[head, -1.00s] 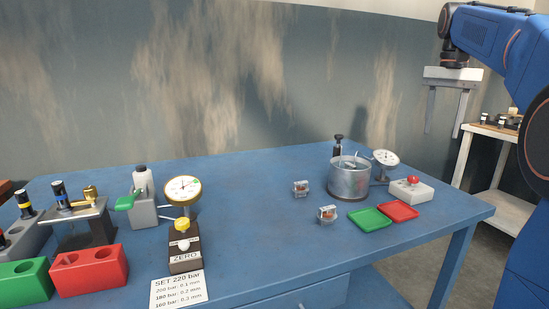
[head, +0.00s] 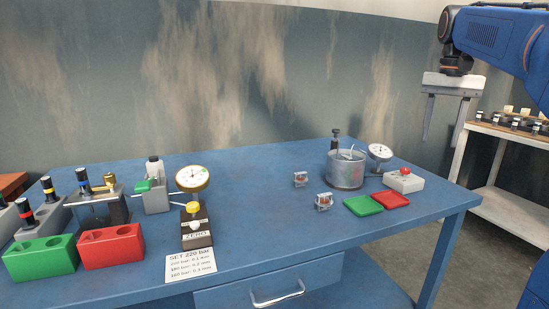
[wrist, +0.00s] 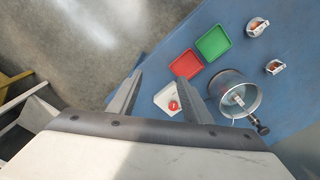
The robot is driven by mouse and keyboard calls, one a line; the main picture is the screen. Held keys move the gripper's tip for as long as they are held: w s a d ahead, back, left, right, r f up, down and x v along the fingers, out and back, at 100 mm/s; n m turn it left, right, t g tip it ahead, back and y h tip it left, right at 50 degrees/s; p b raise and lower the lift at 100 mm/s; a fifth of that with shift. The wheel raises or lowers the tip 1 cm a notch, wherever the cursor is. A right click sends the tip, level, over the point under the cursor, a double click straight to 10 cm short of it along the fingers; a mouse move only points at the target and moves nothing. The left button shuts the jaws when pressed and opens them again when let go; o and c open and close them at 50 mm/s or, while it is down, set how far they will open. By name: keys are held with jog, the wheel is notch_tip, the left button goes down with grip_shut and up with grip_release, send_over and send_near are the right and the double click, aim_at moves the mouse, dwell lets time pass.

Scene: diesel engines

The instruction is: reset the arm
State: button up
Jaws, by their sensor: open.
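My gripper (head: 440,118) hangs at the upper right in the head view, fingers pointing down, apart and empty. It is in the air beyond the right end of the blue workbench (head: 270,170). In the wrist view the two fingers (wrist: 160,98) stand apart with nothing held between them. The white box with a red button (wrist: 170,100) shows below, between the fingers, and in the head view it sits near the bench's right end (head: 404,181).
A metal pot (head: 345,170), a dial gauge (head: 380,153), a green tray (head: 362,206) and a red tray (head: 392,200) stand at the bench's right. Red (head: 112,247) and green (head: 40,258) blocks stand at left. A side table (head: 505,190) is behind my arm.

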jog(key=s+a+f+n+t, duration=0.1)
jog(key=s+a+f, duration=0.3)
jog(key=s+f, duration=0.5)
jog(key=s+a+f+n+t, duration=0.1)
jog(key=s+a+f+n, duration=0.2)
jog(key=s+f, duration=0.6)
jog(key=s+a+f+n+t, duration=0.2)
jog(key=s+a+f, duration=0.4)
jog(key=s+f, duration=0.3)
notch_tip(320, 180, down, 4)
jog(key=shift+s+a+r, duration=0.2)
jog(key=shift+s+r, duration=0.05)
jog(key=shift+s, duration=0.1)
